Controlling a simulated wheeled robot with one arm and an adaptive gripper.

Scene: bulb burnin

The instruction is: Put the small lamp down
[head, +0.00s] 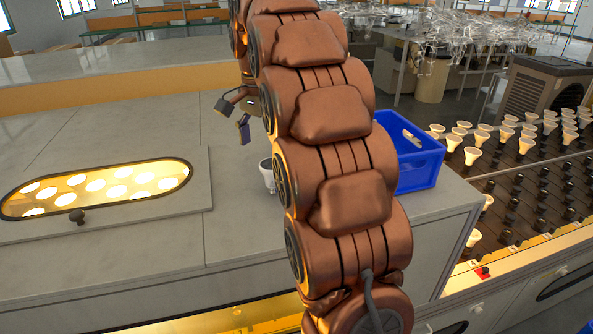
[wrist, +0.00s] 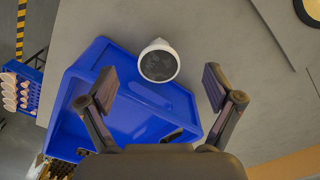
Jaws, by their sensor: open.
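The small lamp (head: 267,175), white and cup-shaped, stands on the grey counter (head: 240,240), partly hidden by my arm in the head view. In the wrist view the lamp (wrist: 159,64) shows its round grey face and white rim, beside the edge of the blue crate. My gripper (head: 233,118) is open and appears above the counter, apart from the lamp. In the wrist view the lamp lies just beyond the gap between the fingers (wrist: 160,87), with space on both sides and nothing held.
A blue crate (head: 424,168) stands right of my arm; something dark lies inside it. A lit oval window (head: 190,172) with a dark knob is set in the counter's left side. Racks of white lamps (head: 473,154) fill the right.

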